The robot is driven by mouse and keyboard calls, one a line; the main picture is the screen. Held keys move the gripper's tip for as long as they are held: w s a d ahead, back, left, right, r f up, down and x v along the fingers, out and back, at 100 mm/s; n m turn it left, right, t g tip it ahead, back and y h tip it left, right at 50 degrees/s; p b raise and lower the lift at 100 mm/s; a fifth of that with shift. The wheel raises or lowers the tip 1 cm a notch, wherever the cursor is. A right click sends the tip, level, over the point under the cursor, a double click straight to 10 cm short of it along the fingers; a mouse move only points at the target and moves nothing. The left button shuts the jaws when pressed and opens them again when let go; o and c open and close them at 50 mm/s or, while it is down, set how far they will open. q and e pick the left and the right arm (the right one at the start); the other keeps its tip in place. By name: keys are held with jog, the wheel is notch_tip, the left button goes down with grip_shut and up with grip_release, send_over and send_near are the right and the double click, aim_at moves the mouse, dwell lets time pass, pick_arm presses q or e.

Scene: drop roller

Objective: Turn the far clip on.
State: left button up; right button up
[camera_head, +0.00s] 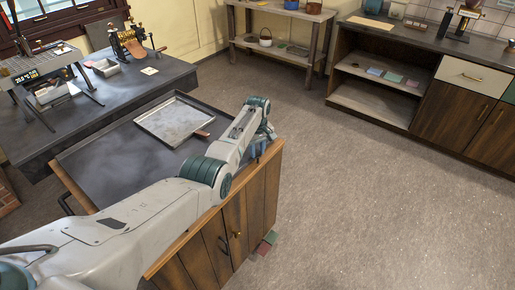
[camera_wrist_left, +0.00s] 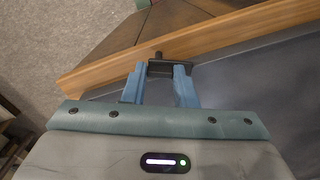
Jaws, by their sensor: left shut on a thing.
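A small black clip (camera_wrist_left: 160,68) sits at the wooden edge rail of the dark-topped cabinet in the left wrist view, with a short knob pointing over the rail. My left gripper (camera_wrist_left: 160,82) has its two blue fingers on either side of the clip and is shut on it. In the head view my left gripper (camera_head: 262,146) is at the far right corner of the cabinet top (camera_head: 105,165), low over the wooden rail. There the clip is hidden behind the gripper. My right gripper is not in view.
A metal tray (camera_head: 175,119) with a brown handle lies on the cabinet top. A dark bench (camera_head: 120,90) with machines and small items stands behind. A shelf unit (camera_head: 385,75) and wooden cabinets are at the back right. The floor (camera_head: 370,190) on the right is clear.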

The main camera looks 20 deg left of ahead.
pick_arm(q)
jog(key=m, duration=0.2)
jog(key=shift+r+m, duration=0.1)
jog(key=shift+m, duration=0.3)
jog(key=m+p, duration=0.1)
jog(key=m, duration=0.2)
jog(key=shift+m, duration=0.3)
jog(key=m, duration=0.4)
jog(key=shift+w, duration=0.1)
jog(key=shift+m, duration=1.2)
jog(key=o, duration=1)
